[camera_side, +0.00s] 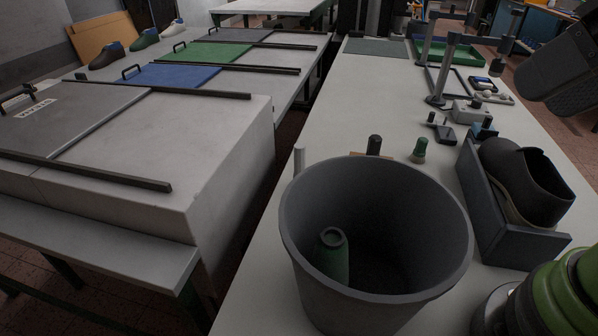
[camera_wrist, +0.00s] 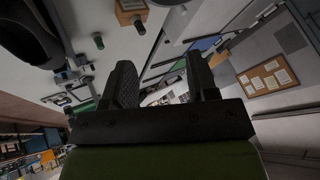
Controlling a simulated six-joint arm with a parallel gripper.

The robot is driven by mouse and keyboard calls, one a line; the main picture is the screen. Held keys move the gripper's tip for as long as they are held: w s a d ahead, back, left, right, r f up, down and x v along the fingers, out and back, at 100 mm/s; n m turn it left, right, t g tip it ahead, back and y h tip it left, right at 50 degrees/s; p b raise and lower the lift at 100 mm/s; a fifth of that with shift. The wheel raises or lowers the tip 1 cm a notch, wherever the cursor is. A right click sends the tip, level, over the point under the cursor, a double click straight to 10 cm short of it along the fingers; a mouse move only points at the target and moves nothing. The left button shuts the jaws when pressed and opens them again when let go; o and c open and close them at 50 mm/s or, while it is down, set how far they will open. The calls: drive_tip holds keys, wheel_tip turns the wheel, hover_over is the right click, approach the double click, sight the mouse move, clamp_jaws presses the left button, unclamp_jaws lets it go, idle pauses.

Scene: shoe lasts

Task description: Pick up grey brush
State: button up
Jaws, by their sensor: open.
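I cannot clearly make out a grey brush. A dark grey upright handle (camera_side: 374,144) stands by a brown block behind the bin rim in the side view; its lower part is hidden, and I cannot tell if it is the brush. In the wrist view a dark handle (camera_wrist: 139,27) shows beside a brown block (camera_wrist: 130,9). My gripper (camera_wrist: 163,82) is open and empty in the wrist view, with its two dark fingers apart. In the side view, part of my gripper (camera_side: 562,72) shows at the upper right, above the table and away from that handle.
A large grey bin (camera_side: 300,262) holding a green bottle (camera_side: 333,256) stands in front. A black shoe (camera_side: 527,182) sits in a dark grey holder (camera_side: 520,246) at right. A white table (camera_side: 388,88) is partly clear farther back.

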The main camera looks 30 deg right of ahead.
drive_tip(key=w+m+g+h, duration=0.1)
drive_tip(key=w, duration=0.6)
drive_tip(key=m+h, duration=0.2)
drive_tip(key=h, duration=0.3)
approach(300, 146)
drive_tip(key=w+f, duration=0.1)
drive_tip(key=w, duration=0.1)
drive_tip(key=shift+g, duration=0.4)
drive_tip(key=x, duration=0.5)
drive_tip(key=shift+s+d, duration=0.2)
drive_tip(key=shift+x, duration=2.8)
drive_tip(key=shift+s+f, duration=0.1)
drive_tip(key=shift+s, duration=0.05)
drive_tip(key=shift+c, duration=0.4)
clamp_jaws()
